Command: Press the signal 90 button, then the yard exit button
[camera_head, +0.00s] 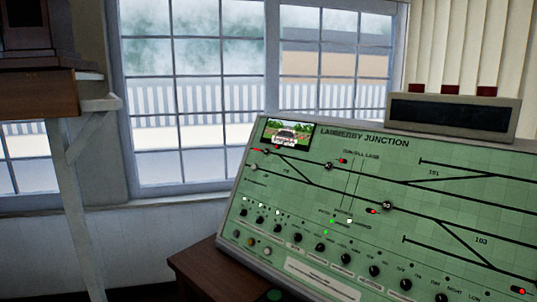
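The green sloping signal panel (400,190), headed with a junction name, fills the right half of the head view. A round grey button (387,205) with a two-digit label sits on the middle track line; the label looks like 90 but is too small to be sure. I cannot tell which button is the yard exit. Neither of my grippers is in view.
A row of black knobs (320,247) runs along the panel's lower part. A dark display box with red blocks (450,114) stands on top. A brown wooden table (208,272) is at the panel's lower left. A shelf (40,98) stands left, and windows (190,90) are behind.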

